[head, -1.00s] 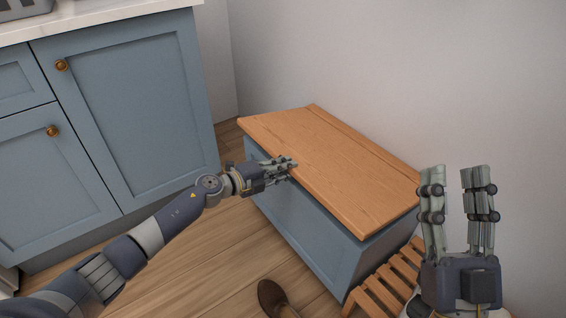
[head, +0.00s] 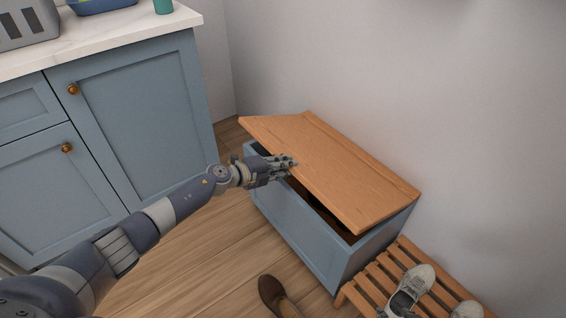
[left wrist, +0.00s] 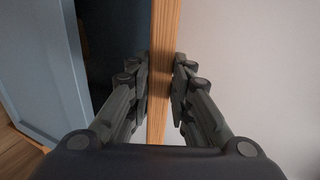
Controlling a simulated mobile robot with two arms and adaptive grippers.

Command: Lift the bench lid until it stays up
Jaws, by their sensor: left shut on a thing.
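The bench is a blue box (head: 296,218) with a wooden lid (head: 340,168), standing against the wall. The lid is partly raised along its front edge, and a dark gap shows between it and the box. My left gripper (head: 290,163) is at the lid's front edge, left of its middle. In the left wrist view, the gripper's fingers (left wrist: 160,85) are shut on the edge of the lid (left wrist: 162,40), one on each side. The dark inside of the box (left wrist: 112,45) shows to the left of it.
A slatted wooden rack (head: 389,283) with grey shoes (head: 412,287) stands close to the bench's right end. A brown shoe (head: 274,296) is on the floor in front. A blue cabinet (head: 135,110) with a pale worktop is at the left. Floor between is clear.

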